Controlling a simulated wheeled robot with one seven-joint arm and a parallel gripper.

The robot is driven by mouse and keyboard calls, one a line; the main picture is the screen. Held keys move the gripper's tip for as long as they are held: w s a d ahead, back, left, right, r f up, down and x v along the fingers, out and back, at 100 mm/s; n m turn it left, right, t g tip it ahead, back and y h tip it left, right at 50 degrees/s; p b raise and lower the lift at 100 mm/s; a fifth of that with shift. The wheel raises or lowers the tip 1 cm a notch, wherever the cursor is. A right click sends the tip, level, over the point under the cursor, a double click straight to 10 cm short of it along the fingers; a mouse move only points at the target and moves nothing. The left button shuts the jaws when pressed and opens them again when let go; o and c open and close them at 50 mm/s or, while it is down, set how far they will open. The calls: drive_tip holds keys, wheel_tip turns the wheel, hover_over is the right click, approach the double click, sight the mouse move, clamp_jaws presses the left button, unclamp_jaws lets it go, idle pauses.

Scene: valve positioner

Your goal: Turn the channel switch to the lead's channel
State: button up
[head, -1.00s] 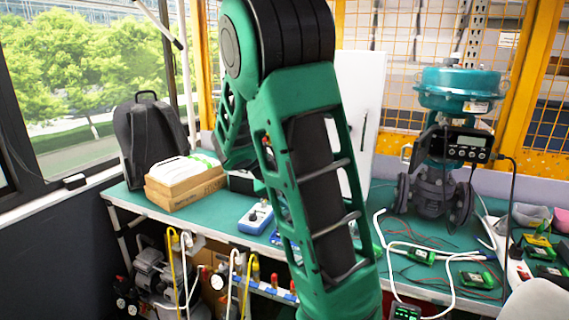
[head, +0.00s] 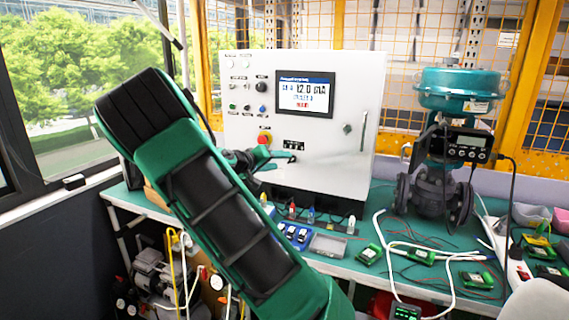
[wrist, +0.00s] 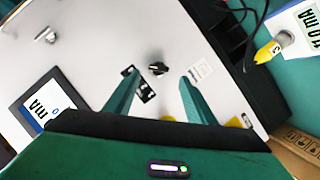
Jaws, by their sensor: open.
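The channel switch, a small black rotary knob (wrist: 158,68), is on the white cabinet's front. A black legend strip (wrist: 132,78) lies beside it; in the head view the strip (head: 293,146) is below the screen. My gripper (wrist: 160,75) is open; its two green fingers point at the panel on either side of the knob in the wrist picture. Contact cannot be told. In the head view my gripper (head: 273,160) is close to the panel at the knob. A lead with a yellow tag (wrist: 268,52), apparently marked 3, runs to a meter (wrist: 306,25) showing about 11.0 mA.
The cabinet screen (head: 304,94) shows a mA value near 12.0. A red emergency stop (head: 264,138) and other knobs sit left of it. A door handle (head: 363,130) is at right. Several coloured connectors stand below on the green bench, left of the valve (head: 437,180).

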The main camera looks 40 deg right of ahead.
sight(292, 160)
drive_tip(key=shift+x, duration=2.6)
drive_tip(key=shift+c, duration=0.6)
